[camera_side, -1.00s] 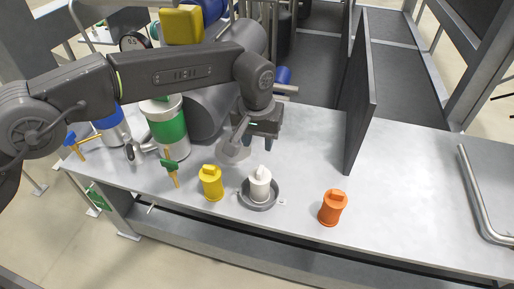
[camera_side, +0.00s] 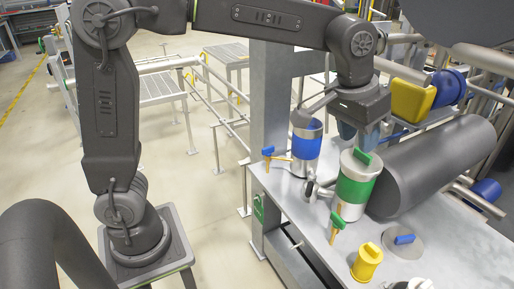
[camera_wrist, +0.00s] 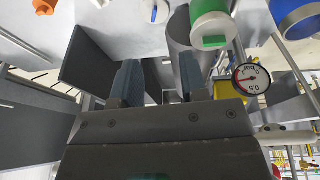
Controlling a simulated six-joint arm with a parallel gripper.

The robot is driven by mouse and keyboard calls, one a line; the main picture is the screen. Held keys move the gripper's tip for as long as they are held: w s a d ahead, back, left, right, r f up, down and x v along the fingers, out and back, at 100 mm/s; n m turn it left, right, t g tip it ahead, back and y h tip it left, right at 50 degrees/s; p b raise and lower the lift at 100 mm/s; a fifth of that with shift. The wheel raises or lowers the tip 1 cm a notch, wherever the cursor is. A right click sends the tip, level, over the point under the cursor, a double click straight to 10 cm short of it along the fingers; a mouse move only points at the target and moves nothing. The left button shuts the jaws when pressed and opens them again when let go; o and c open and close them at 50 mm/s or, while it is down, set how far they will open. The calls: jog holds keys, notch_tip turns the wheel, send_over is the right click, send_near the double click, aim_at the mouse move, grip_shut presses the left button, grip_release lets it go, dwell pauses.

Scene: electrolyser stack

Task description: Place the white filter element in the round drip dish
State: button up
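The top of the white filter element (camera_side: 420,284) just shows at the bottom edge of the side view, cut off by the frame. The drip dish around it is almost wholly out of frame, so how it sits there cannot be told now. My gripper (camera_side: 358,135) is well away from it, high above the bench between the blue-banded and green-banded housings. In the wrist view my gripper (camera_wrist: 160,82) has its two blue-grey fingers apart with nothing between them.
A yellow element (camera_side: 367,262) stands near the bench front beside a round lid with blue handle (camera_side: 404,240). The blue-banded housing (camera_side: 306,146) and green-banded housing (camera_side: 357,186) stand close to my gripper. A large grey cylinder (camera_side: 435,165) lies behind. An orange part (camera_wrist: 43,6) shows in the wrist view.

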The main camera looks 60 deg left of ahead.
jog(key=s+a+f+t, duration=0.1)
jog(key=s+a+f, duration=0.1)
jog(key=s+a, duration=0.4)
jog(key=s+a+f+t, duration=0.1)
jog(key=s+a, duration=0.5)
jog(key=s, duration=0.8)
jog(key=shift+f+y, duration=0.4)
jog(key=shift+f, duration=0.15)
